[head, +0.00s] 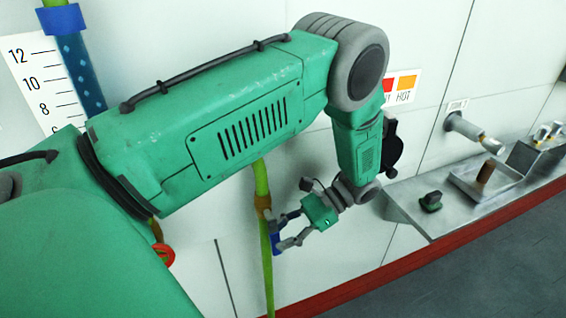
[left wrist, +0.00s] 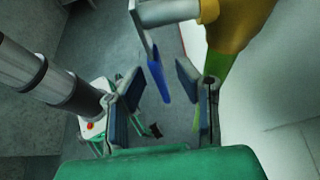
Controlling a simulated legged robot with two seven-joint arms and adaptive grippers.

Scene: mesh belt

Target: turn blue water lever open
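The blue lever (head: 275,243) hangs at a brass-coloured valve (head: 263,203) on a yellow-green vertical pipe (head: 262,178). In the left wrist view the blue lever (left wrist: 158,76) appears between the two fingers, with the brass valve body (left wrist: 232,35) close by at the upper right. My left gripper (head: 284,232) is at the lever, its fingers apart on either side of it. In the left wrist view my left gripper (left wrist: 160,88) shows a clear gap around the lever; I cannot tell whether either pad touches it. My right gripper is not in view.
A red round handle (head: 165,254) is at lower left, partly hidden.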

